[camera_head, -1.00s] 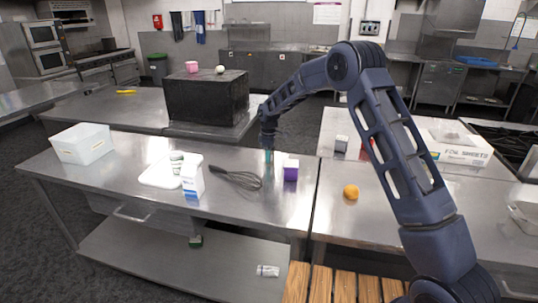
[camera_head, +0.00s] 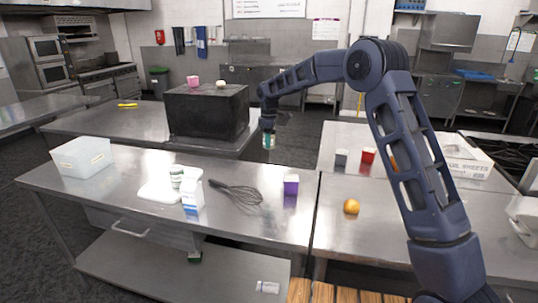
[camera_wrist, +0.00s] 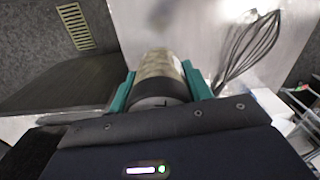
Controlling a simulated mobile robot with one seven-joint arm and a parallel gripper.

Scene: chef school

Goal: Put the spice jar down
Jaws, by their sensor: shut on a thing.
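The spice jar (camera_wrist: 160,70), a pale cylinder with a dark end, sits between the teal fingers of my gripper (camera_wrist: 160,84) in the wrist view. My gripper is shut on its sides. In the head view the jar (camera_head: 268,143) hangs below my gripper (camera_head: 268,130), past the far edge of the steel table (camera_head: 130,215) as seen from here. It appears held in the air, apart from the tabletop. Its label is not readable.
The table holds a whisk (camera_head: 238,193), purple box (camera_head: 291,186), white board (camera_head: 157,190) with a green-and-white container (camera_head: 176,176), blue-and-white carton (camera_head: 192,195) and clear bin (camera_head: 82,157). A black box (camera_head: 206,112) stands behind. The table's middle back is clear.

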